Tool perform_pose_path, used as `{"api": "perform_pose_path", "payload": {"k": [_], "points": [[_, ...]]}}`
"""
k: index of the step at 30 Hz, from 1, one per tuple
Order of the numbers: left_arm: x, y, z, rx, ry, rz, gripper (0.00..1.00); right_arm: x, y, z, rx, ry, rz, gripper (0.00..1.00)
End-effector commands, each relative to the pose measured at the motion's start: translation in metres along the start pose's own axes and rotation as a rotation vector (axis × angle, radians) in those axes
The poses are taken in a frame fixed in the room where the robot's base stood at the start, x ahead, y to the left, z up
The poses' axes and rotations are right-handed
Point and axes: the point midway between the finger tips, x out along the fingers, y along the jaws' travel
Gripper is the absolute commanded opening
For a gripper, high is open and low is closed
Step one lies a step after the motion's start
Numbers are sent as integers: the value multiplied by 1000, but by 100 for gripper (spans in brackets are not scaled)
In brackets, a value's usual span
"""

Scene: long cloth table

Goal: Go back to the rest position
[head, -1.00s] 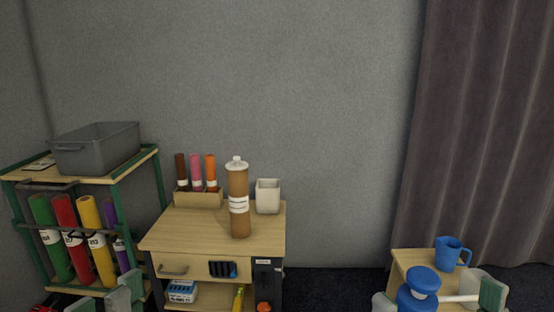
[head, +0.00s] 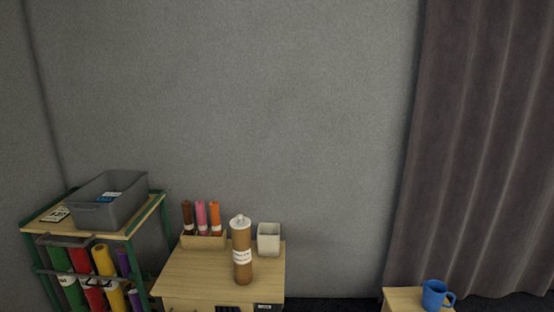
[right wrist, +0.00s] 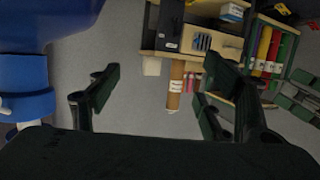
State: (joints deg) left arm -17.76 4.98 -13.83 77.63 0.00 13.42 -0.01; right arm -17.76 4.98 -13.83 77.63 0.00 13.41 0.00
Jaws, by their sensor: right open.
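My right gripper (right wrist: 160,80) shows in the right wrist view with its two dark fingers spread wide. It is open and nothing is between the fingers. Beyond it, at a distance, the wooden cart and the colored rolls appear upside down. Neither gripper shows in the head view now, so my left gripper is hidden.
A green-framed rack with a grey bin (head: 115,205) stands at left. A blue mug (head: 436,295) stands on a small table at right.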

Motion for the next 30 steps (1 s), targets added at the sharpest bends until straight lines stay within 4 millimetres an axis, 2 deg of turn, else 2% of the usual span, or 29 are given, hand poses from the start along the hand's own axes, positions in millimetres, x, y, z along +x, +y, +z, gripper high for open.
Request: {"api": "perform_pose_path", "payload": {"k": [1,3,5,6,8,9,12,15,18,22,30], "points": [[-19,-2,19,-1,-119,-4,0,-19,2,20,1,-119,5,72],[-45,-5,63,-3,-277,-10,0,-45,5,64,3,-277,10,72],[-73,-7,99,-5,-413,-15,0,-73,7,99,5,-413,15,72],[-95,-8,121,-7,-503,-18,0,-96,8,121,7,-503,18,72],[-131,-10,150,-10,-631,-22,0,-131,10,150,10,-631,22,72],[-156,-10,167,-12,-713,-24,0,-157,10,167,12,-713,24,72],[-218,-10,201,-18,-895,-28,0,-218,10,201,18,-896,29,72],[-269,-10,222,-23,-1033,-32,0,-269,10,222,23,-1033,32,72],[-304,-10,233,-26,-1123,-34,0,-304,10,233,27,-1123,34,72],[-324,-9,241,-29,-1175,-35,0,-324,9,241,29,-1174,35,72],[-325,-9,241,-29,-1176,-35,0,-325,9,241,29,-1176,35,72]]}}
